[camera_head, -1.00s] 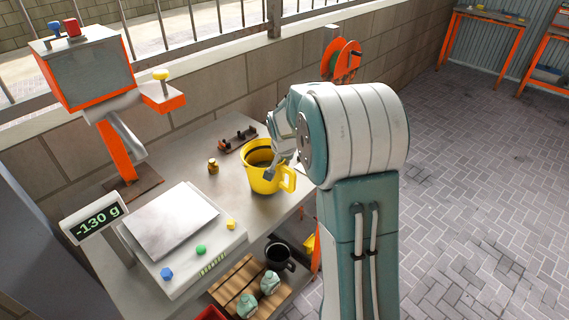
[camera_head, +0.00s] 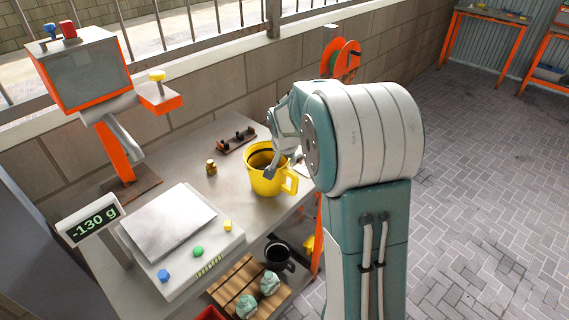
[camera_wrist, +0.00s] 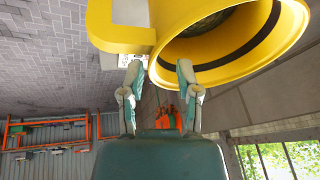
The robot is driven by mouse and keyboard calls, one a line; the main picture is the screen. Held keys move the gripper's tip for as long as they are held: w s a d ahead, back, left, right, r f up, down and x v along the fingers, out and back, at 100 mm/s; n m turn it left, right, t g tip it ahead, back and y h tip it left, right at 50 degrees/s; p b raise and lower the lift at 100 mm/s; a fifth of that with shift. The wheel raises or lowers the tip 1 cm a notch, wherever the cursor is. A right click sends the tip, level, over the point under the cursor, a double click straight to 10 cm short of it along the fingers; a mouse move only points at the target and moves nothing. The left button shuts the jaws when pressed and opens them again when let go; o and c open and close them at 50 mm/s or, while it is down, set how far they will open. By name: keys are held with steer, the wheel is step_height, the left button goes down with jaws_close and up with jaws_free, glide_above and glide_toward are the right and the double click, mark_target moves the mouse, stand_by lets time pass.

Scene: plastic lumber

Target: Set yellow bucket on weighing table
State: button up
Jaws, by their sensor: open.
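The yellow bucket (camera_head: 268,182) stands upright on the grey table (camera_head: 190,150), right of the scale, with its handle toward the right. The scale has a bare metal plate (camera_head: 168,222), and its display (camera_head: 95,227) reads -130 g. My gripper (camera_head: 275,160) is at the bucket's rim. In the wrist view the bucket (camera_wrist: 225,50) fills the upper right. My gripper (camera_wrist: 160,80) is open there, with its two fingers apart near the rim and handle. I cannot tell whether they touch it.
A small brass weight (camera_head: 211,168) and a dark rack (camera_head: 236,141) stand behind the bucket. A black mug (camera_head: 278,255) is on a lower shelf. A block wall (camera_head: 200,100) runs behind.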

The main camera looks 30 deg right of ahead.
steer(key=s+a+r+n+y, duration=0.1)
steer(key=s+a+r+n, duration=0.1)
steer(key=s+a+r, duration=0.45)
steer(key=s+a+r+n, duration=0.2)
steer(key=s+a+r, duration=0.1)
steer(key=s+r, duration=0.5)
steer(key=s+a+f+n, duration=0.1)
steer(key=s+a+n, duration=0.1)
steer(key=s, duration=0.6)
steer(key=s+a+f+n+t+y, duration=0.1)
steer(key=s+a+n, duration=0.2)
steer(key=s, duration=0.4)
steer(key=shift+s+a+f+n, duration=0.15)
steer(key=shift+s+n, duration=0.15)
steer(key=shift+s, duration=0.1)
